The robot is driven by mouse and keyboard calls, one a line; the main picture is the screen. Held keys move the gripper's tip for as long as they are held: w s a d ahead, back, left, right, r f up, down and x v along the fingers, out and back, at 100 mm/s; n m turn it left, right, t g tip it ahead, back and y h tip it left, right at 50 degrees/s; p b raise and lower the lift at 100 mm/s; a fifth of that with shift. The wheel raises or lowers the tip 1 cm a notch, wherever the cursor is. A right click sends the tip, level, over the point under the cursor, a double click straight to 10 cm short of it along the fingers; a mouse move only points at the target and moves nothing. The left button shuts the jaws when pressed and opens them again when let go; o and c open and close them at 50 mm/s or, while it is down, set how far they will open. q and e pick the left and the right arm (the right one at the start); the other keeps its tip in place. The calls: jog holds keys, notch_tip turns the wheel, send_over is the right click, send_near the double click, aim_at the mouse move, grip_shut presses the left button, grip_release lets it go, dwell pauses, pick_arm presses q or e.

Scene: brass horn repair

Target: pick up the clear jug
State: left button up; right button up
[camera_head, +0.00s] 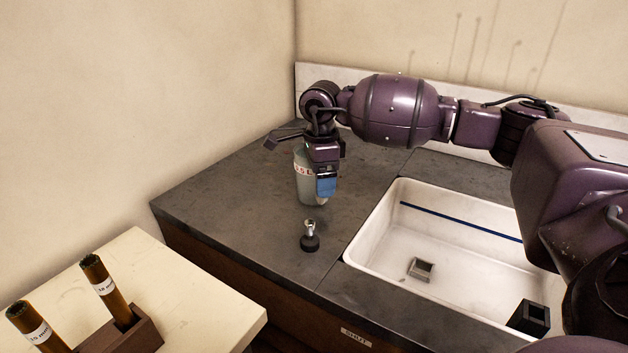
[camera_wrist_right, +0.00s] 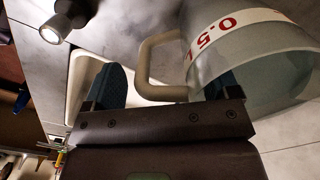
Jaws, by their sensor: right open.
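The clear jug (camera_head: 304,181) stands on the dark worktop left of the sink. It is a grey-green see-through vessel with a white band and red lettering, partly hidden by my right gripper. In the right wrist view the jug (camera_wrist_right: 262,62) fills the upper right, and its beige handle (camera_wrist_right: 149,66) lies between the two blue-padded fingers. My right gripper (camera_head: 326,186) points down at the jug's handle side. In the wrist view this gripper (camera_wrist_right: 167,85) is open, with a gap left of the handle. I cannot tell whether the right finger touches the jug. My left gripper is not in view.
A small black-based metal fitting (camera_head: 310,239) stands on the worktop in front of the jug. The white sink (camera_head: 465,240) is to the right, holding a small grey block (camera_head: 420,269). A cream table (camera_head: 205,300) with brown tubes is front left. Walls close the back.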

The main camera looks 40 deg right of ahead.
jog(key=shift+f, duration=0.25)
jog(key=c, duration=1.4)
jog(key=shift+r, duration=0.15)
grip_shut()
